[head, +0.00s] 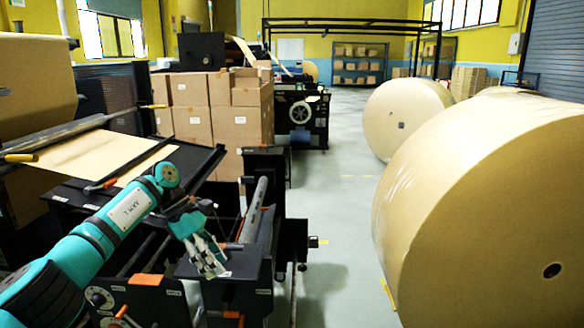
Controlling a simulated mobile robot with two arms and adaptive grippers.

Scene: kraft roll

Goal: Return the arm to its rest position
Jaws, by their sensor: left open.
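My left arm, teal and black, comes in from the lower left. Its gripper (212,262) is open, with pale grey fingers pointing down and to the right. It hangs over the black machine (240,292) at the front, beside the roller (255,210). I see nothing between its fingers. Whether the fingers touch the machine's top is hard to tell. My right gripper does not show.
A large kraft roll (470,200) fills the right, with another roll (405,118) behind it. Stacked cartons (190,120) stand behind the machine. A kraft sheet (100,155) lies on the left. The grey floor (340,210) between machine and rolls is clear.

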